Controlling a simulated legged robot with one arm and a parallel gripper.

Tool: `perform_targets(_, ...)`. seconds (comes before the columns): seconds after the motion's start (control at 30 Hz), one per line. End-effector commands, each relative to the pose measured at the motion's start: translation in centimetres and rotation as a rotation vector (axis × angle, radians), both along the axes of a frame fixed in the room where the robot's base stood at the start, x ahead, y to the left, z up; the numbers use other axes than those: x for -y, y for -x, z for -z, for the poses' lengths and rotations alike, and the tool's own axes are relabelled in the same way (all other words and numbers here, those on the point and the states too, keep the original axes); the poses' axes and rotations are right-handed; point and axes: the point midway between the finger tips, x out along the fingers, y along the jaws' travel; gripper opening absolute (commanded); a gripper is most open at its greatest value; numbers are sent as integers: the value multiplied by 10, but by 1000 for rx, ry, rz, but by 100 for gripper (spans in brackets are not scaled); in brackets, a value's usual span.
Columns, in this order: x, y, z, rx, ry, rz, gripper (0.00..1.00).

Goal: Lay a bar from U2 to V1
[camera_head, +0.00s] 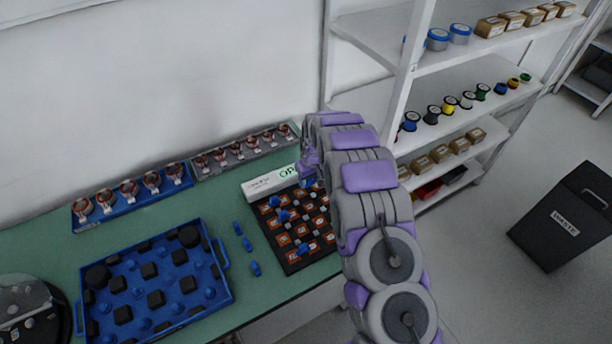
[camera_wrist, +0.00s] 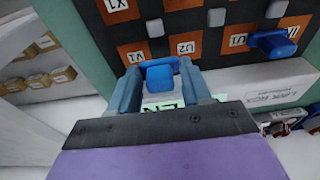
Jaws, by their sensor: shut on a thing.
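The dark terminal board (camera_head: 292,262) with orange labelled squares lies on the green table, with several blue bars (camera_head: 302,248) on it. In the wrist view, my gripper (camera_wrist: 160,82) is shut on a blue bar (camera_wrist: 160,75), which is held between the two fingers over the board's edge. The label U2 (camera_wrist: 184,48) shows just beyond the held bar. Another blue bar (camera_wrist: 273,43) lies on the board to the right, partly covering a label beside U1. I cannot tell whether the held bar touches the board. In the head view my arm hides part of the board.
Loose blue bars (camera_head: 247,244) lie on the table left of the board. A blue tray (camera_head: 215,298) with black and blue parts stands further left. A white box with a green display (camera_head: 270,182) adjoins the board's back edge. Shelves (camera_head: 450,78) stand at the right.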

Motion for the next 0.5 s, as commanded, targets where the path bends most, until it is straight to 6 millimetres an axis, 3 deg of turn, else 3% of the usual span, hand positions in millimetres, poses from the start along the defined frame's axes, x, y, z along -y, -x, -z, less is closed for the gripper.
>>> perform_targets(0.5, -6, 0, 10, 0, 6, 0, 18)
